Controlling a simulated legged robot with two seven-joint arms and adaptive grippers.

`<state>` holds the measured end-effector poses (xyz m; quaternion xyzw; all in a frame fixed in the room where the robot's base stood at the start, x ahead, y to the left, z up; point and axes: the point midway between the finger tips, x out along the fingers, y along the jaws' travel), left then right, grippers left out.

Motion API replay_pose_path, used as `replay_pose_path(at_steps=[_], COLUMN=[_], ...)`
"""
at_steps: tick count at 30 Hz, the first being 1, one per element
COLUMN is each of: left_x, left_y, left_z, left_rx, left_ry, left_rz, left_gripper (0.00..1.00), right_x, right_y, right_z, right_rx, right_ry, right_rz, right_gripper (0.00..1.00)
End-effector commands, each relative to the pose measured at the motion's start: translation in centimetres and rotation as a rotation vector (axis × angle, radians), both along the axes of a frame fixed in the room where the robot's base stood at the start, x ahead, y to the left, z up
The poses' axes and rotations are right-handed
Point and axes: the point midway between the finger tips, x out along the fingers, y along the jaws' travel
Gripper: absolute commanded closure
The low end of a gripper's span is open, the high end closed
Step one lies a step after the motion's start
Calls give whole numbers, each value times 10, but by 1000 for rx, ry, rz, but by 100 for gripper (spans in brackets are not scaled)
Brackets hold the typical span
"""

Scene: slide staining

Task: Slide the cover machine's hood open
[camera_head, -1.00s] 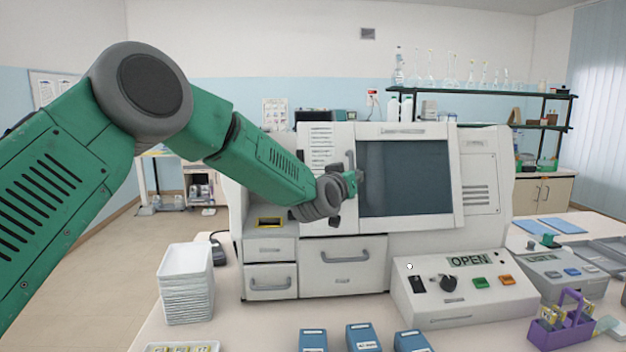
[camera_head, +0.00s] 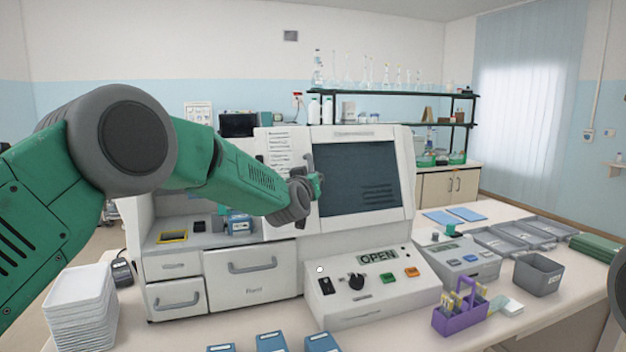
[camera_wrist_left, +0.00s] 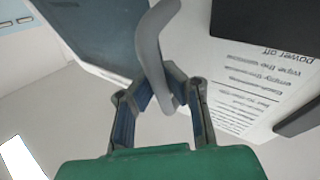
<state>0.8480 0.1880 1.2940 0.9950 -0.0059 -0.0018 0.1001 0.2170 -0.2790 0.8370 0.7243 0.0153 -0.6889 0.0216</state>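The cover machine (camera_head: 250,316) is a white cabinet with drawers below and a sliding hood (camera_head: 408,190) with a dark window. The hood stands toward the right, and the bay (camera_head: 155,215) at its left is uncovered. Inside the bay I see a yellow-edged slot (camera_head: 172,237) and a blue-labelled container (camera_head: 239,223), partly hidden by my arm. My left gripper (camera_head: 317,185) is at the hood's upright handle (camera_head: 308,161). In the left wrist view its fingers (camera_wrist_left: 160,92) close around the grey curved handle (camera_wrist_left: 151,45). My right gripper is out of view.
A control panel (camera_head: 345,310) reading OPEN juts out at the front right. White stacked trays (camera_head: 80,312) stand at the front left, and blue boxes (camera_head: 271,342) line the front edge. A purple rack (camera_head: 460,316) and a grey bin (camera_head: 538,275) stand to the right.

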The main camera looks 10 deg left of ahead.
Motion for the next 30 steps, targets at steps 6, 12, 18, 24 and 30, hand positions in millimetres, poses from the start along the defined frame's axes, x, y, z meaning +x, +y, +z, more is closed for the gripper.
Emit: replay_pose_path(at_steps=[6,12,18,24,30], left_x=[2,2,-1,-20,-57], left_y=[-2,-1,1,0,-4], left_z=[1,1,1,1,1], left_rx=[1,1,0,2,4], left_ry=[-3,-3,-2,-2,0], left_rz=[3,3,4,2,1], left_gripper=[72,67,67,67,67], right_x=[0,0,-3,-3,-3], right_y=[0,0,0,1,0], right_z=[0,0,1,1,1], right_rx=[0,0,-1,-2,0], right_ry=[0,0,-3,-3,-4], right_rz=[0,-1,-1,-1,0], right_gripper=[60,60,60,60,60])
